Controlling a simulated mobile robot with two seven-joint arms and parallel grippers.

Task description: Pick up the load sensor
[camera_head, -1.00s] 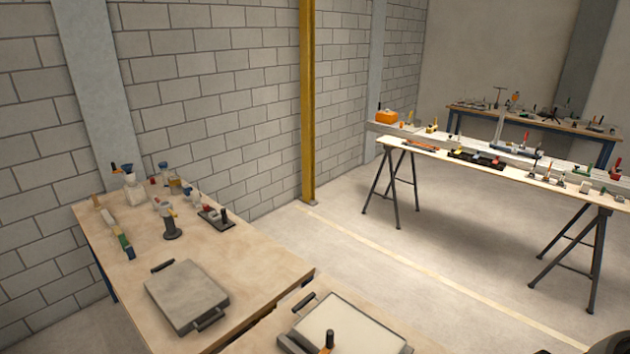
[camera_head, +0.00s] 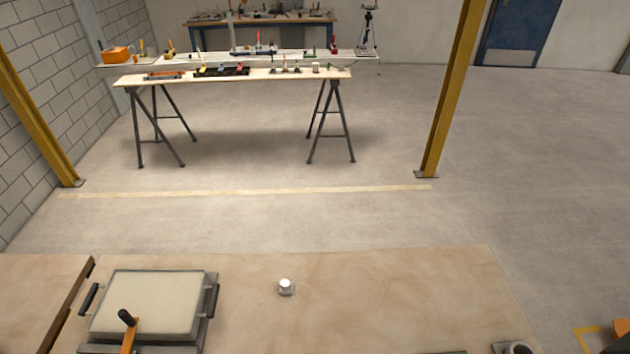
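A small silver, round-topped piece on a grey base (camera_head: 286,287), which looks like the load sensor, stands upright on the near wooden bench (camera_head: 390,290). It is right of the sand tray and has bare wood around it. Fine detail is too small to tell. Neither of my grippers shows in the head view.
The sand-filled tray (camera_head: 155,302) with side handles and an orange-and-black crank (camera_head: 128,330) sits at the bench's left. A grey round part (camera_head: 514,348) is cut off at the bottom edge. A trestle table (camera_head: 130,81) and yellow posts (camera_head: 450,90) stand beyond open floor.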

